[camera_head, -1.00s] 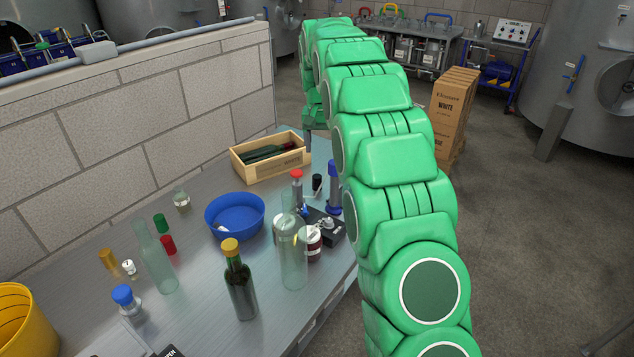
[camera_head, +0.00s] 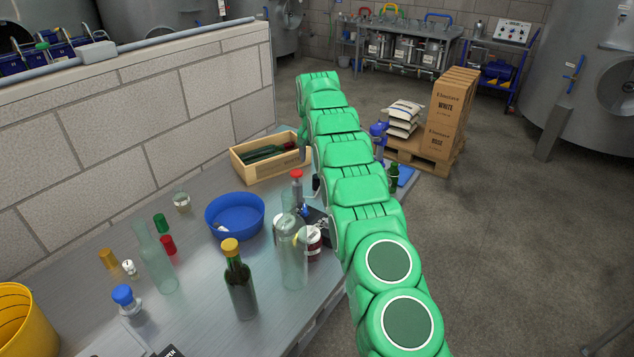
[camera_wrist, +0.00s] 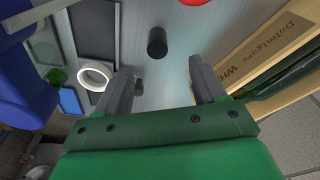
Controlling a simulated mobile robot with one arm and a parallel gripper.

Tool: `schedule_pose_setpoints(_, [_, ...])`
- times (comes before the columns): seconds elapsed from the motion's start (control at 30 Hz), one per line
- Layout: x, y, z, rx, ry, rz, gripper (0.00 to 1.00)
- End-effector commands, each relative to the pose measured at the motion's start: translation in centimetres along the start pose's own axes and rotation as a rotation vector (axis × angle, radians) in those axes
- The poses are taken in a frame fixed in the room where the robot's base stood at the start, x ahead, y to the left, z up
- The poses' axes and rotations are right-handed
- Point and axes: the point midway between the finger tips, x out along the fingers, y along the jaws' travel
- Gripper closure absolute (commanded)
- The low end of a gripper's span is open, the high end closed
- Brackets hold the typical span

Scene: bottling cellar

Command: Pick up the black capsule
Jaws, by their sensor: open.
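The black capsule (camera_wrist: 157,42) shows in the wrist view as a small dark cylinder on the grey metal table (camera_wrist: 160,20). It lies ahead of the gap between the fingers of my gripper (camera_wrist: 162,75), apart from both. My gripper is open, with nothing held between its fingers. In the head view, the capsule (camera_head: 316,184) is mostly hidden by my arm, with only a dark sliver showing. There, one finger of my gripper (camera_head: 303,151) shows beside the wooden crate.
The wooden crate (camera_wrist: 265,50) with bottles stands close to the right finger in the wrist view. A red-topped bottle (camera_head: 296,190), a clear bottle (camera_head: 292,260) and a blue bowl (camera_head: 236,230) stand nearby. A white ring (camera_wrist: 96,74) lies left of the fingers.

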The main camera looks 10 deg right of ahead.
Motion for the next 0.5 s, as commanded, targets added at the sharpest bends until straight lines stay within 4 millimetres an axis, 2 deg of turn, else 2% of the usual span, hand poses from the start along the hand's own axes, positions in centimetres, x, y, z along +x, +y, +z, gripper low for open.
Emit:
schedule_pose_setpoints(0.1, [1.6, -0.2, -0.6, 0.006, 0.003, -0.002, 0.30])
schedule_pose_setpoints(0.5, [4.1, -0.2, -0.9, 0.011, 0.005, -0.003, 0.30])
